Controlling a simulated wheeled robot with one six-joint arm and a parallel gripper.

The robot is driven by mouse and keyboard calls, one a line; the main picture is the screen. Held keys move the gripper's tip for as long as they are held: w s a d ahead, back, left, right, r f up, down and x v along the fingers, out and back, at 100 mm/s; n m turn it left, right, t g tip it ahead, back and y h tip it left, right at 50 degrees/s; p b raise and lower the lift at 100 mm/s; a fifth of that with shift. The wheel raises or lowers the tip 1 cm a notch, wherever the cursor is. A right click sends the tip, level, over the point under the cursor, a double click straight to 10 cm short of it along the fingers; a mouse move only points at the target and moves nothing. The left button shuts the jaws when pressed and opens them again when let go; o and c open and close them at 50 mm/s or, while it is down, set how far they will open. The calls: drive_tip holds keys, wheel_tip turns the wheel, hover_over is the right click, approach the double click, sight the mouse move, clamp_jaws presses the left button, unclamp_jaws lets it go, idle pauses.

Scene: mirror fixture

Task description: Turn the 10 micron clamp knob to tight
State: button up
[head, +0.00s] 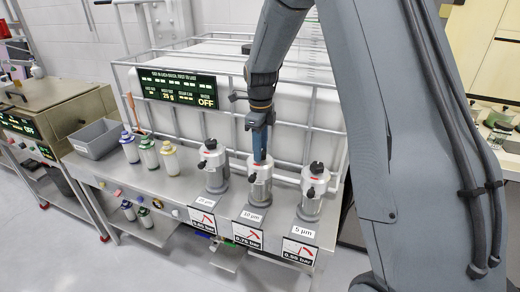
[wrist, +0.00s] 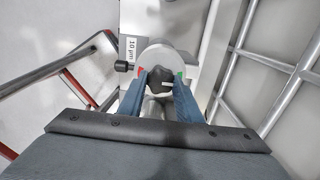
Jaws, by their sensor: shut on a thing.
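The fingers hide the knob's sides. In the head view the knob is hidden.
The 25 µm housing (head: 214,168) stands to the left and the 5 µm housing (head: 312,194) to the right, both close by. A metal cage (head: 290,82) around a white tank rises behind. Several bottles (head: 149,153) and a grey bin (head: 97,139) stand farther left.

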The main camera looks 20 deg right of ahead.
drive_tip(key=shift+r, duration=0.1)
drive_tip(key=o, duration=1)
drive_tip(key=shift+o, duration=0.2)
drive_tip(key=shift+r+b, duration=1.2)
drive_tip(key=shift+r, duration=2.65)
